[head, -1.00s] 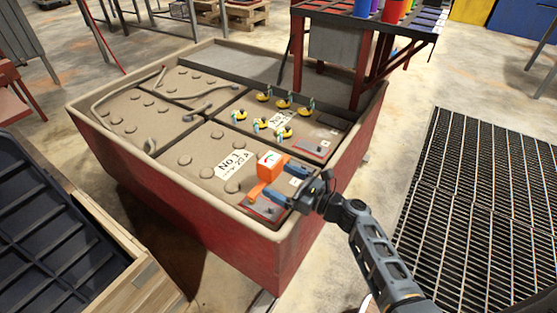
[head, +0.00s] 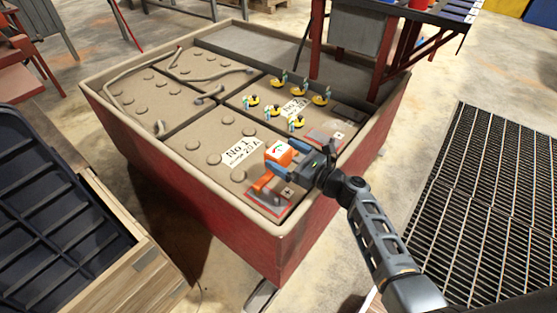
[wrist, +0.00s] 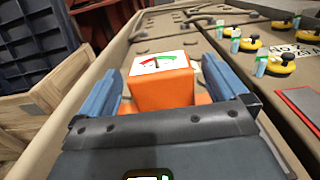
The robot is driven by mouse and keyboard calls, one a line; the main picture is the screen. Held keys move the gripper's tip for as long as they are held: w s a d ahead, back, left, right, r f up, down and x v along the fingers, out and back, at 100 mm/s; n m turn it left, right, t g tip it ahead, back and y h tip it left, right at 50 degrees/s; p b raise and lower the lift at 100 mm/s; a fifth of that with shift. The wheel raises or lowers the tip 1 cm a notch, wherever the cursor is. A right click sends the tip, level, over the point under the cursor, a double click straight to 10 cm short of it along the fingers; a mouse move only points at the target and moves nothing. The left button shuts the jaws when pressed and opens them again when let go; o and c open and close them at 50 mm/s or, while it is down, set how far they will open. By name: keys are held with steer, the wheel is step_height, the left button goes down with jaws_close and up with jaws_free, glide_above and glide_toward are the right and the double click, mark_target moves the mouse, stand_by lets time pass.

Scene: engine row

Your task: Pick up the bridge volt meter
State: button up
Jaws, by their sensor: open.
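The bridge volt meter is an orange box with a white dial face marked green and red (head: 279,151). It stands on the tan top of the battery crate, near its front right corner. In the wrist view the meter (wrist: 162,80) sits between my two blue fingers, with a visible gap at least on the left. My gripper (head: 282,165) is open and reaches in from the right at the meter. An orange part shows low beside the fingers in the head view; its link to the meter is partly hidden by my gripper.
The red-sided battery crate (head: 190,175) has a raised tan rim. Several yellow-and-black caps (head: 272,110) with small teal-topped pieces stand behind the meter. A label reading No.1 (head: 242,151) lies to its left. A dark-red-legged table (head: 318,40) stands behind; a black grate (head: 480,200) lies right.

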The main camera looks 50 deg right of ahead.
mark_target(277, 149)
steer(key=shift+w, duration=1.6)
steer(key=c, duration=1.1)
steer(key=shift+r, duration=0.1)
steer(key=shift+c, duration=1.1)
steer(key=shift+r, duration=0.15)
